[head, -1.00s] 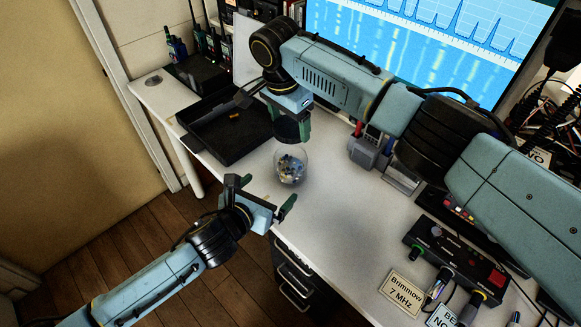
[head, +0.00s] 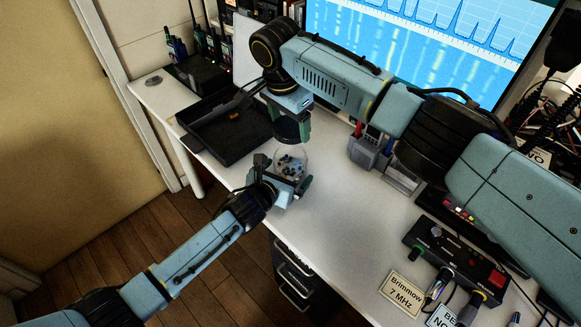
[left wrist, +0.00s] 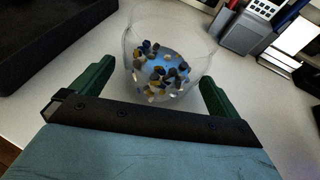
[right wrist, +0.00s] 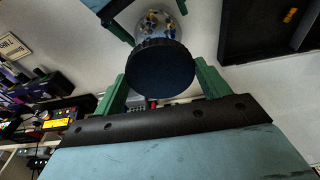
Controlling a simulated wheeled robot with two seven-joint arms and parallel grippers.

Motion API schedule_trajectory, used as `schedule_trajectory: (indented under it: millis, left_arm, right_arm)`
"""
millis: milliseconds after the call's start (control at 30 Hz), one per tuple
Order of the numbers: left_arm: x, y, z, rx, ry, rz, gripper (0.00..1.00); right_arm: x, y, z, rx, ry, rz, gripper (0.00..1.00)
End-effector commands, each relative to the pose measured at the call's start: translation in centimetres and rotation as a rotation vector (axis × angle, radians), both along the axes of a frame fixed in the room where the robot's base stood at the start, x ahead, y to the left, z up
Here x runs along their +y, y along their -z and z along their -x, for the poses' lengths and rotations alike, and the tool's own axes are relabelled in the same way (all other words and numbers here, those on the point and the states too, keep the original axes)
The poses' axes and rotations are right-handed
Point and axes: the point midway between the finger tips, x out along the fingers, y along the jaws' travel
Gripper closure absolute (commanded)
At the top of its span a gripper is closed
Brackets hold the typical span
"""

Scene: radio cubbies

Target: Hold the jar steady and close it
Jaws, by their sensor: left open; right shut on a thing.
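The clear jar (head: 290,160) stands upright on the white desk with small dark, yellow and white pieces inside. It also shows in the left wrist view (left wrist: 160,65). My left gripper (head: 284,178) is open at the jar's near side. In the left wrist view its green fingers (left wrist: 158,88) lie to either side of the jar's lower part, with gaps visible. My right gripper (right wrist: 160,85) is shut on the round black lid (right wrist: 160,68). In the head view the lid (head: 291,128) is above the jar; whether they touch I cannot tell.
A black open tray (head: 225,130) with a small orange piece lies left of the jar. A grey holder with pens (head: 367,152) stands to the right. A black control box (head: 455,262) and label cards are at the front right. The desk's near edge is close to the jar.

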Motion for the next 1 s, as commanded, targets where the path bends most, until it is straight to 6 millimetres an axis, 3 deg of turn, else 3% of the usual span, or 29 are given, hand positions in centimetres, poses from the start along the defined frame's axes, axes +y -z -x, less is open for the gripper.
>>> schedule_trajectory:
  millis: [200,600,1000]
  left_arm:
    - [-0.7,0.6,-1.3,0.001,0.000,0.000,0.00]
    - [-0.8,0.7,-1.5,0.000,0.001,0.000,0.00]
    - [-0.8,0.7,-1.5,0.000,0.000,0.000,0.51]
  right_arm:
    - [0.0,0.0,0.0,0.000,0.000,0.000,0.46]
    - [0.0,0.0,0.0,0.000,0.000,0.000,0.46]
    - [0.0,0.0,0.0,0.000,0.000,0.000,0.46]
